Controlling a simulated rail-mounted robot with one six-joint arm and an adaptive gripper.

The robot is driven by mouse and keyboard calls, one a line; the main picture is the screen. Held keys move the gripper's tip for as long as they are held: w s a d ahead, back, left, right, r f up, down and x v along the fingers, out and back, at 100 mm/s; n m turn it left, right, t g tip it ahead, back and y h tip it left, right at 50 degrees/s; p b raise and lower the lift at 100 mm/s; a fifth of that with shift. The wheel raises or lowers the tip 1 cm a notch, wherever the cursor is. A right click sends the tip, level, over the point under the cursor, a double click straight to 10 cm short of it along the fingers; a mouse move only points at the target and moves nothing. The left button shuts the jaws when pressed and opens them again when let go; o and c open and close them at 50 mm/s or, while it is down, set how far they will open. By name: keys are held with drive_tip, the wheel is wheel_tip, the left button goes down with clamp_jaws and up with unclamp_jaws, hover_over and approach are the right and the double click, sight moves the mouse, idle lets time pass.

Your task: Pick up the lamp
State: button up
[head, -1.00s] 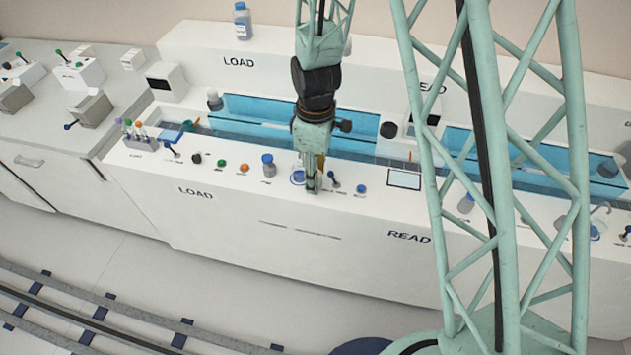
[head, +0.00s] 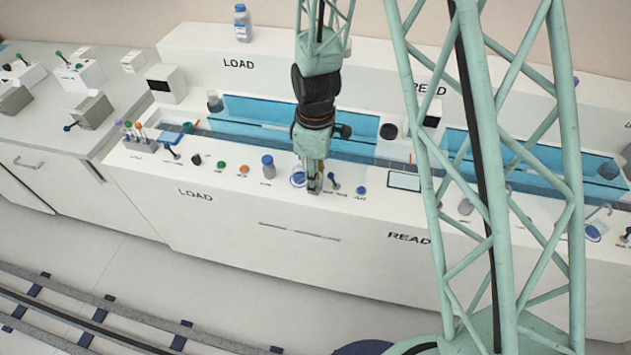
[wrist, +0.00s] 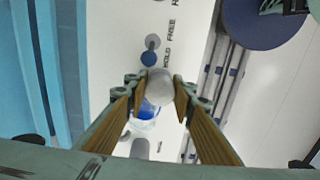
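A pale grey, round-topped piece, which I take to be the lamp (wrist: 160,87), sits between my fingertips in the wrist view. My gripper (wrist: 160,98) has a tan-padded finger on each side of it, and both pads appear to touch it. In the head view my gripper (head: 314,188) points straight down at the front strip of the white bench, just right of a blue-and-white round dish (head: 298,179). The lamp is hard to make out there behind the fingers. Its lower end is hidden in the wrist view.
A small lever (head: 334,183) and a blue knob (head: 361,190) stand close to the right of my gripper. Blue troughs (head: 250,110) lie behind.

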drive_tip(key=shift+c, duration=1.4)
drive_tip(key=shift+r, duration=0.15)
drive_tip(key=shift+r+p, duration=0.55)
drive_tip(key=shift+r, duration=1.15)
drive_tip(key=s+a, duration=0.2)
drive_tip(key=s, duration=0.5)
drive_tip(key=s+a+r+p, duration=0.1)
drive_tip(key=s+a, duration=0.1)
drive_tip(key=s, duration=0.6)
drive_tip(key=shift+s+a+r, duration=0.15)
drive_tip(key=shift+a, duration=0.2)
